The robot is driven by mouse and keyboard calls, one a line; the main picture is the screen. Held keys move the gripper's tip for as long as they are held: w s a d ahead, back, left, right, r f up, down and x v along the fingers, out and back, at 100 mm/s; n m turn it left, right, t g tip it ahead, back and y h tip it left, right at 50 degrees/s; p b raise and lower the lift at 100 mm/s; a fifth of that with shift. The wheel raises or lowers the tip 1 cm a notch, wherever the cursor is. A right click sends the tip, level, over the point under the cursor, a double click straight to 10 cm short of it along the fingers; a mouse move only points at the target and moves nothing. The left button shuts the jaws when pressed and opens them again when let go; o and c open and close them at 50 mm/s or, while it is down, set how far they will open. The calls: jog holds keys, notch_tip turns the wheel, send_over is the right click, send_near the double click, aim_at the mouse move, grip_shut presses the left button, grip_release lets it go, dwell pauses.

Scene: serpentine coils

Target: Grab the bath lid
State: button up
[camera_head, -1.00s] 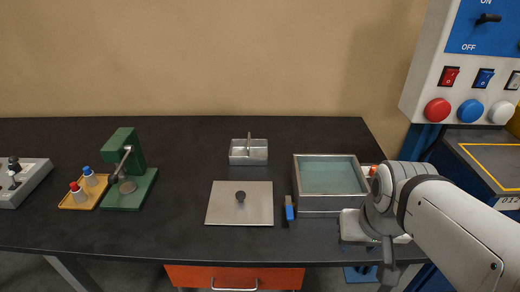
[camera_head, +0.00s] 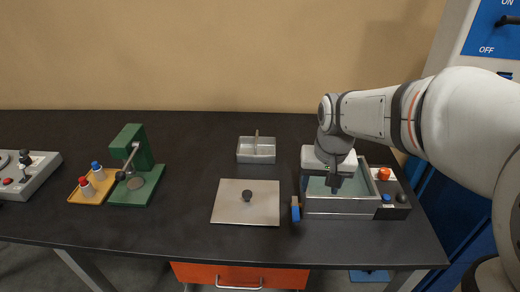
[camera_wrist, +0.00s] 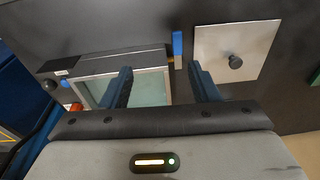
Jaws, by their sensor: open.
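The bath lid (camera_head: 230,208) is a flat square metal plate with a dark round knob (camera_head: 247,195) in its middle. It lies flat on the dark table, left of the bath (camera_head: 342,207), an open metal box with pale greenish liquid or floor inside. My gripper (camera_head: 335,184) is above the bath, to the right of the lid and apart from it. In the wrist view my gripper (camera_wrist: 160,82) has its two blue fingers apart with nothing held. There the lid (camera_wrist: 215,42) with its knob (camera_wrist: 236,61) lies beyond the right finger, and the bath (camera_wrist: 88,67) shows partly behind the left finger.
A blue-handled tool (camera_head: 295,210) lies between lid and bath. A metal basket (camera_head: 256,149) stands behind the lid. A green press (camera_head: 137,170) and yellow bottle tray (camera_head: 92,186) are at left. Bare table (camera_head: 185,180) lies left of the lid.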

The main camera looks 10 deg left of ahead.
jog(key=w+a+f+p, duration=0.1)
jog(key=w+a+f, duration=0.3)
jog(key=w+a, duration=0.5)
jog(key=g, duration=0.2)
send_over(247, 193)
jog(key=f, duration=0.6)
jog(key=shift+d+f+p, duration=0.1)
jog(key=shift+d+p, duration=0.25)
jog(key=shift+d, duration=0.05)
jog(key=f, duration=0.3)
jog(key=f+p, duration=0.1)
jog(key=f, duration=0.1)
jog(key=f+p, duration=0.1)
jog(key=f, duration=0.2)
jog(key=shift+a+f, duration=0.3)
jog(key=shift+a, duration=0.1)
grip_shut()
